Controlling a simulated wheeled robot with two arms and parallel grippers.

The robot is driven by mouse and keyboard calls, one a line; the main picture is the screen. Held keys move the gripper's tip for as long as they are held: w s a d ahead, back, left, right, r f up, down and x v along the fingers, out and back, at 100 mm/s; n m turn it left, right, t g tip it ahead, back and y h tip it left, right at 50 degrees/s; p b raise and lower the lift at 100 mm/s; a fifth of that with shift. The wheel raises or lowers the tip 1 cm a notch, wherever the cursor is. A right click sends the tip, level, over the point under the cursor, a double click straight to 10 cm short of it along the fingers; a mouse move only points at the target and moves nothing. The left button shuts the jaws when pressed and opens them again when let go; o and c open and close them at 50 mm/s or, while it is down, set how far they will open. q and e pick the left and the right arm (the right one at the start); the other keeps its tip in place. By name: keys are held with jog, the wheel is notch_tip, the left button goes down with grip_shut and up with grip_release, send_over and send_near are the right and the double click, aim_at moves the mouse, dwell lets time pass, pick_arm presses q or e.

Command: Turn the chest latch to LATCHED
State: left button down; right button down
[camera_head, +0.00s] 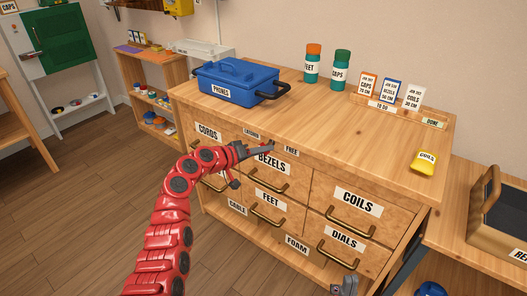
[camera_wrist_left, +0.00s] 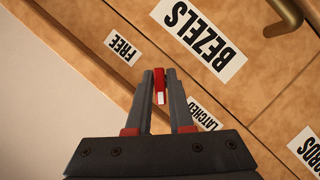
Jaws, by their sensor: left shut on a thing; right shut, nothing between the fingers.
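My left gripper (camera_head: 268,147) is at the upper front of the wooden chest, between the LATCHED label (camera_head: 251,134) and the FREE label (camera_head: 291,151). In the left wrist view its fingers are shut on the small red latch (camera_wrist_left: 160,84), which has a white end. There the FREE label (camera_wrist_left: 122,49) is up and left of the latch, and the LATCHED label (camera_wrist_left: 203,112) is down and right, partly behind a finger. The latch pivot is hidden, so I cannot tell which label it points to. My right gripper (camera_head: 344,284) is shut and empty at the bottom edge.
Labelled drawers with brass handles (camera_head: 352,223) fill the chest front below the latch. A blue PHONES case (camera_head: 238,82), two jars and several cards stand on top. A yellow COILS item (camera_head: 425,162) lies at the right. A side table holds a crate (camera_head: 500,240).

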pick_arm(q)
jog(key=shift+f, duration=0.1)
jog(key=c, duration=0.9)
grip_release()
jog(key=p+v, duration=0.2)
jog(key=v, duration=1.5)
jog(key=shift+s+a, duration=0.1)
jog(key=shift+a, duration=0.1)
